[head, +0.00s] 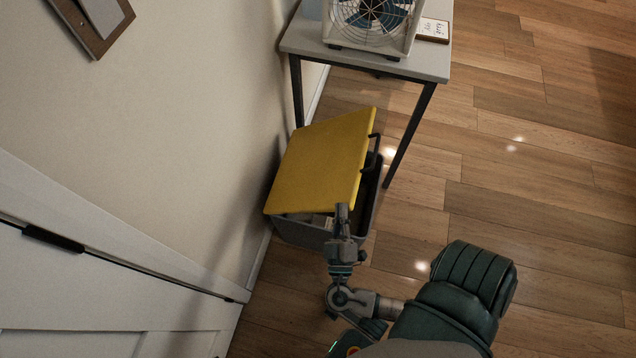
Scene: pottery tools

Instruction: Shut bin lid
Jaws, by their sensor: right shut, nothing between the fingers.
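The bin (301,234) is a grey box on the wooden floor, close to the wall and partly under a small table. Its yellow lid (321,163) is tilted, partly raised, with a dark gap along its right and front sides. My right gripper (342,209) is shut and empty, at the lid's front right corner and above the bin's front rim. I cannot tell whether it touches the lid. Pale contents show in the gap, mostly hidden. My left gripper is not in view.
A small grey table (431,62) with dark legs stands behind the bin. It holds a box fan (370,18) and a small framed card (433,30). A white door (110,285) is at the lower left. The wooden floor (540,190) on the right is clear.

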